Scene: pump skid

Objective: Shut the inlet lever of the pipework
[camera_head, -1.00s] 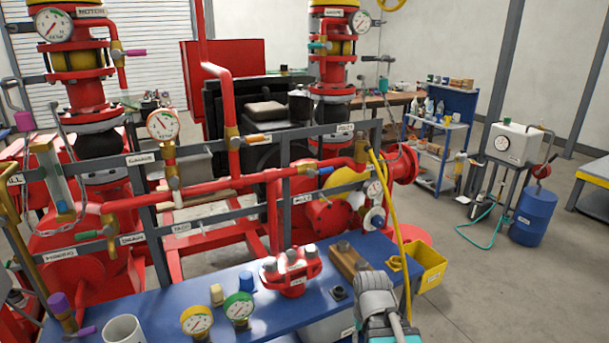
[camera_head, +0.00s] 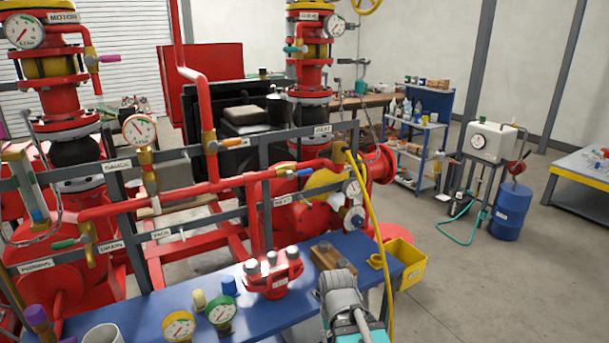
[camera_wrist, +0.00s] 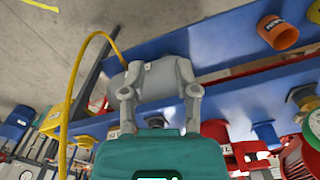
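The red pipework (camera_head: 215,187) runs across the frame behind the blue bench. A label that seems to read INLET (camera_head: 282,201) hangs on its lower grey rail. Just above it, a small lever with a blue grip (camera_head: 299,173) sits on a brass valve on the horizontal red pipe. The grip lies roughly along the pipe; I cannot tell for certain that the label belongs to it. My gripper (camera_head: 341,283) is low in front of the bench, well short of the lever.
The blue bench (camera_head: 130,312) carries gauges, a red flanged part (camera_head: 272,276) and a brown block (camera_head: 327,256). A yellow hose (camera_head: 372,225) hangs right of the lever near a yellow bin (camera_head: 408,265). A green-handled lever (camera_head: 68,243) is at left.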

